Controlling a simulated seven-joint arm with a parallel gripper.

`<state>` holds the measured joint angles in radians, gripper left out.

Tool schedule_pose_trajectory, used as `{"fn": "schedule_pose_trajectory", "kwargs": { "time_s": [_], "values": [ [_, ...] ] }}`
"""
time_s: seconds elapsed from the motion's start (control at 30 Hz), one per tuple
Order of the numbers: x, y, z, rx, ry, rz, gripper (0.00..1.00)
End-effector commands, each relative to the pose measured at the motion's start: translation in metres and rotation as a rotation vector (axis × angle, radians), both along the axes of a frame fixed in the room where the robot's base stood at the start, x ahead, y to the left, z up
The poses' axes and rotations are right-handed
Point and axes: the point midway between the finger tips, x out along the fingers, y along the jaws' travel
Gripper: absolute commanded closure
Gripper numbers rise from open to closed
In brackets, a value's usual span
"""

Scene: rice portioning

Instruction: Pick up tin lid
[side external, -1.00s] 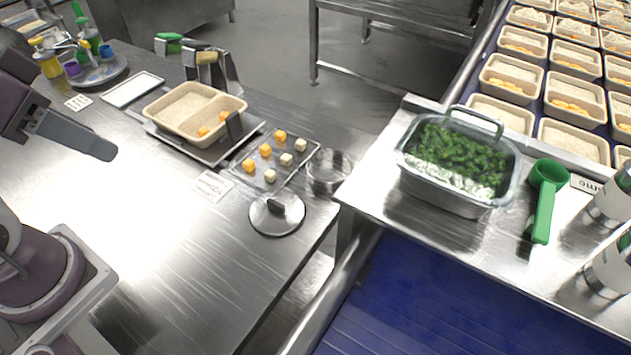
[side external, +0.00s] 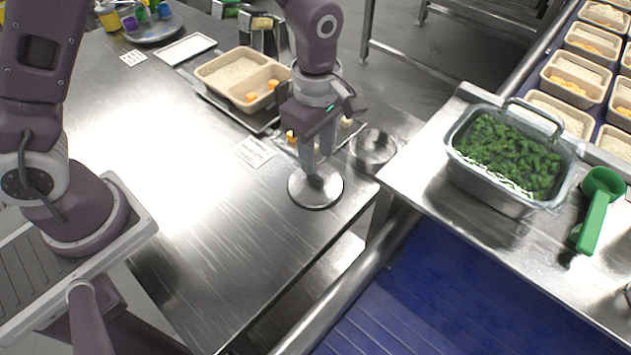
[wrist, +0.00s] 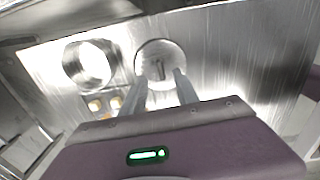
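The tin lid (side external: 326,196) is a round, shiny metal disc lying flat on the steel table near its right edge. My gripper (side external: 315,170) points down just over the lid, and its fingers hide the knob in the side view. In the wrist view, my gripper (wrist: 162,80) has its two fingers spread apart, with the lid (wrist: 150,54) in front of them. The lid's dark handle (wrist: 159,68) shows between the finger lines. Whether the fingertips touch the lid is unclear.
A rack of small cubes lies behind my gripper, partly hidden. A two-part tray (side external: 215,79) sits further back. A metal pan of greens (side external: 483,186) stands on the right counter.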

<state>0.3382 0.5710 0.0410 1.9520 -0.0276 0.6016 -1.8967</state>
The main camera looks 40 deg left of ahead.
Motion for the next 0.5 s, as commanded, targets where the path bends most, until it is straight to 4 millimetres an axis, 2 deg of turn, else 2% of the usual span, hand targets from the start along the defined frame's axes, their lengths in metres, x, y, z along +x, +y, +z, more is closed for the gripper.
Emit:
{"fn": "schedule_pose_trajectory", "kwargs": {
  "time_s": [0.3,0.5],
  "values": [
    [0.0,0.005,-0.054,0.001,0.003,-0.003,0.64],
    [0.0,0.005,-0.058,0.0,0.0,-0.003,0.64]
  ]
}}
